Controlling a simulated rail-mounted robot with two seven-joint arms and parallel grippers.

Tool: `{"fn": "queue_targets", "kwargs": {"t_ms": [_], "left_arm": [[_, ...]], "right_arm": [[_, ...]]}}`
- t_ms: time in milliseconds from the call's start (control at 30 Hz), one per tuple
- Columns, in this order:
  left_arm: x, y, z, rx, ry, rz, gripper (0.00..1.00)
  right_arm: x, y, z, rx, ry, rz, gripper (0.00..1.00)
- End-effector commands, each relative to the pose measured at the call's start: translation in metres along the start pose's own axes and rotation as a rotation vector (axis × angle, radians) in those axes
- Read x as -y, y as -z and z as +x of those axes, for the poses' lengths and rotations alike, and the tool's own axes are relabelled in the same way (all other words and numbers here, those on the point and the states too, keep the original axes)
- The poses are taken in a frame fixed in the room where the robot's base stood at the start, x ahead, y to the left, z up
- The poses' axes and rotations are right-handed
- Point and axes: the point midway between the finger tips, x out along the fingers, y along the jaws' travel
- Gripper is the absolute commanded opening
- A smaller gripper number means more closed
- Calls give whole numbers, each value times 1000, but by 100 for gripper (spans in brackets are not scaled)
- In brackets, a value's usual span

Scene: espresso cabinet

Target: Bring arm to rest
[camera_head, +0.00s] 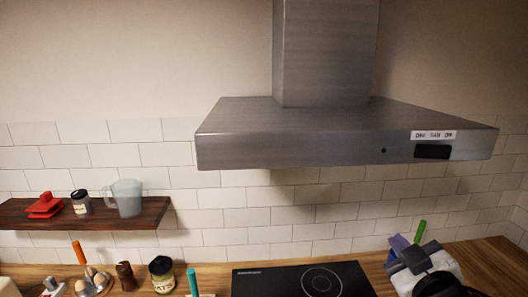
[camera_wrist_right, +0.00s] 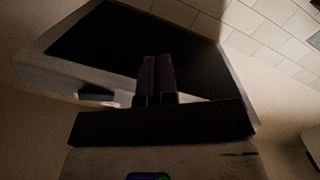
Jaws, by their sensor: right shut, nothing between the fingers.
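My right gripper (camera_head: 412,250) is at the bottom right of the head view, in front of the counter's right end and below the range hood. It also shows in the right wrist view (camera_wrist_right: 156,78), where its two dark fingers lie together, shut and empty. The wrist view looks up toward the underside of the range hood (camera_wrist_right: 110,50), with the fingers apparently apart from it. Part of my right arm is cut off by the lower edge of the head view. My left gripper is not in view.
The range hood (camera_head: 330,140) hangs over a black cooktop (camera_head: 300,280). A wooden shelf (camera_head: 100,213) at left holds a red item (camera_head: 45,206), a jar (camera_head: 81,203) and a pitcher (camera_head: 127,199). Jars and utensils stand on the counter (camera_head: 487,265). A green handle (camera_head: 420,231) rises beside the right gripper.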

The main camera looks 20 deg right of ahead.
Motion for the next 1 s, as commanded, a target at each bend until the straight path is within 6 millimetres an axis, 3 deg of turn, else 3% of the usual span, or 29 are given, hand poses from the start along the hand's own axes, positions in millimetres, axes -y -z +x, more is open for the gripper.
{"fn": "queue_targets", "kwargs": {"t_ms": [33, 167, 267, 400, 500, 733, 967, 1000], "left_arm": [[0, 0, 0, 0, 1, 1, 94], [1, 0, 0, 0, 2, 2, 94], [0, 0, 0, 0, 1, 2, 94], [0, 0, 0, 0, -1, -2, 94], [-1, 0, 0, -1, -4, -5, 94], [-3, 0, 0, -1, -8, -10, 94], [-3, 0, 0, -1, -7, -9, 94], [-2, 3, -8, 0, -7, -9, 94]], "right_arm": [[31, -27, 3, 61, 55, 10, 0], [100, -92, -4, 210, 180, 32, 0], [150, -142, -23, 331, 282, 54, 0], [214, -208, -68, 509, 430, 91, 0], [248, -248, -108, 634, 515, 119, 0], [286, -309, -185, 851, 621, 158, 0], [294, -352, -247, 1014, 673, 144, 0], [289, -348, -252, 1024, 675, 141, 0]]}}
